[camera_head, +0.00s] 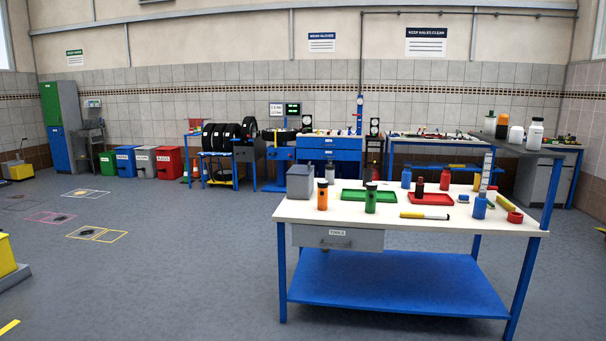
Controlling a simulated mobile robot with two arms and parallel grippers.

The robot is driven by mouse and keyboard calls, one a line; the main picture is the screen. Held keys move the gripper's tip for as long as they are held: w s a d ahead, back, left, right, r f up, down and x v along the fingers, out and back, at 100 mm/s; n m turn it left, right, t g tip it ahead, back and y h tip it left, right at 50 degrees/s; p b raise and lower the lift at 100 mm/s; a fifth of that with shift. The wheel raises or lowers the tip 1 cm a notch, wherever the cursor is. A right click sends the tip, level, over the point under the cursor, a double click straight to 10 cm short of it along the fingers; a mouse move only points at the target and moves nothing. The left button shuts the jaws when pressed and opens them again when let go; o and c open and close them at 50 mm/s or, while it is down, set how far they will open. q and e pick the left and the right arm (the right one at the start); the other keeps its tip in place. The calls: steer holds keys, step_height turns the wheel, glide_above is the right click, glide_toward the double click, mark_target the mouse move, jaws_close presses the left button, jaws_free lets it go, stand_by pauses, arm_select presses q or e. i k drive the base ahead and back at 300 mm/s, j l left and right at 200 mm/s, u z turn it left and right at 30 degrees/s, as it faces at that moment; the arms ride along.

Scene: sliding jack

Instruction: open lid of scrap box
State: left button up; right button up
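No label reading "scrap" can be made out, so I cannot tell which container is the scrap box. A row of lidded bins stands on the floor by the back wall: a green bin (108,164), a blue bin (126,161), a grey-white bin (145,161) and a red bin (169,161). Their lids look shut, and their labels are too small to read surely. A small grey box (300,182) stands on the near workbench's back left corner. Neither of my grippers is in view.
The near workbench (330,211) with a blue lower shelf fills the right front. It carries bottles, a green tray (352,195), a red tray (431,199) and tools. Open grey floor (180,250) lies to the left. Shelves and tables line the back wall.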

mark_target(294, 169)
steer(key=i+j+u, duration=0.25)
steer(key=i, duration=0.5)
steer(key=i+u, duration=0.25)
steer(key=i, duration=0.45)
